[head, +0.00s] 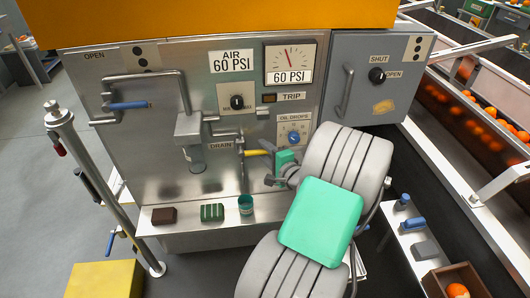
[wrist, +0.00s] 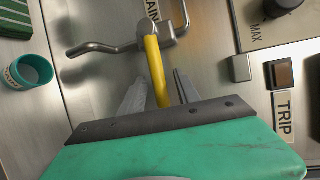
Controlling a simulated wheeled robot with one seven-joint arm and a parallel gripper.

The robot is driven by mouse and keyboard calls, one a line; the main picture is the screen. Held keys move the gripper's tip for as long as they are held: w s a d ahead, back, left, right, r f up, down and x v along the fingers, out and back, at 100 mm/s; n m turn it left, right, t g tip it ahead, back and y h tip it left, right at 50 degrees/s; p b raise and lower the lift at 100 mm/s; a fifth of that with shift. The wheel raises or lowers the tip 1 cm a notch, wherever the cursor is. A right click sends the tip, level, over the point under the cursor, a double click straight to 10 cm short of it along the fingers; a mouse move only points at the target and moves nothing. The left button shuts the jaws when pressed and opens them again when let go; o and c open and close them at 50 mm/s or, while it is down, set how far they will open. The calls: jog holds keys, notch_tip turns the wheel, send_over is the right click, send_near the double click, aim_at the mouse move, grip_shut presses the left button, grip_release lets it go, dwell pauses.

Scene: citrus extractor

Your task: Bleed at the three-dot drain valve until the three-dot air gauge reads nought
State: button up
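The drain valve has a yellow lever (head: 258,152) beside the DRAIN label (head: 221,146) on the steel panel. In the wrist view the yellow lever (wrist: 155,70) runs between the two fingers of my gripper (wrist: 158,88). The fingers are apart, one on each side of the lever, with gaps showing. My gripper in the head view (head: 271,158) is at the lever's right end, its fingers hard to make out. The air gauge (head: 290,63) has a red needle slightly left of upright. The plate beneath it and the AIR sign (head: 231,62) both read 60 PSI.
A dotted plate (head: 139,57) is on the panel's upper left, another (head: 416,47) on the grey box. A ledge below holds a brown block (head: 164,215), a green striped block (head: 212,212) and a teal cup (head: 245,204). A rail post (head: 95,180) stands left.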

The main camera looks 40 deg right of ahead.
jog(key=shift+c, duration=0.6)
grip_shut()
dwell(0.8)
